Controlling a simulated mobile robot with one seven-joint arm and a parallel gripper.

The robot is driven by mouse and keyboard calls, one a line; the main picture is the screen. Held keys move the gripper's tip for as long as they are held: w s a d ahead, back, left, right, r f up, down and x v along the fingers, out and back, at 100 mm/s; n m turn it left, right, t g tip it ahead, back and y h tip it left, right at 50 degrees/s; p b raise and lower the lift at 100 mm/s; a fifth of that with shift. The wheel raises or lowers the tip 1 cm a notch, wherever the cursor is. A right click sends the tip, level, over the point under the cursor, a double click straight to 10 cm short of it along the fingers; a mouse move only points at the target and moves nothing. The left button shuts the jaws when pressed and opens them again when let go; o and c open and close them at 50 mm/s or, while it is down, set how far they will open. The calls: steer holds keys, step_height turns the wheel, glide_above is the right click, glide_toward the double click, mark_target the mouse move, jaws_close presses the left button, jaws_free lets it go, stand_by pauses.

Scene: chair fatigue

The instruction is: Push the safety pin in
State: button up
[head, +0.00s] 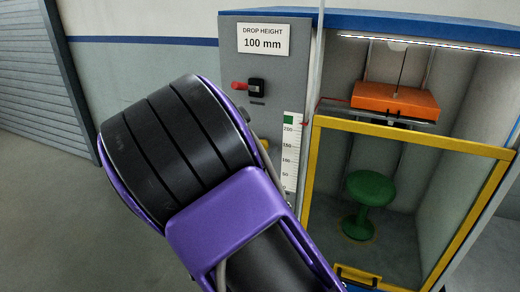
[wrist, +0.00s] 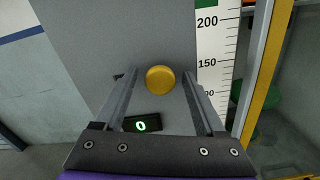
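A red pin (head: 238,86) sticks out to the left of a black block (head: 256,88) on the grey control panel (head: 228,55) in the head view; it looks like the safety pin. It does not show in the wrist view. In the wrist view my gripper (wrist: 158,75) is open and empty, its two fingers apart and pointing at the panel. A round yellow button (wrist: 160,79) appears between the fingertips; I cannot tell whether they touch the panel. In the head view my arm hides the gripper and much of the lower panel.
A small display (wrist: 141,124) reads 0 below the button. A height scale (wrist: 213,75) is to its right. A yellow-framed door (head: 309,165) closes the bay, with a green stool (head: 370,190) below an orange weight (head: 395,100). A "DROP HEIGHT 100 mm" sign (head: 263,40) is above the pin.

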steer(key=shift+s, duration=0.1)
steer(key=v, duration=1.7)
steer(key=shift+s, duration=0.15)
steer(key=shift+a+r, duration=0.1)
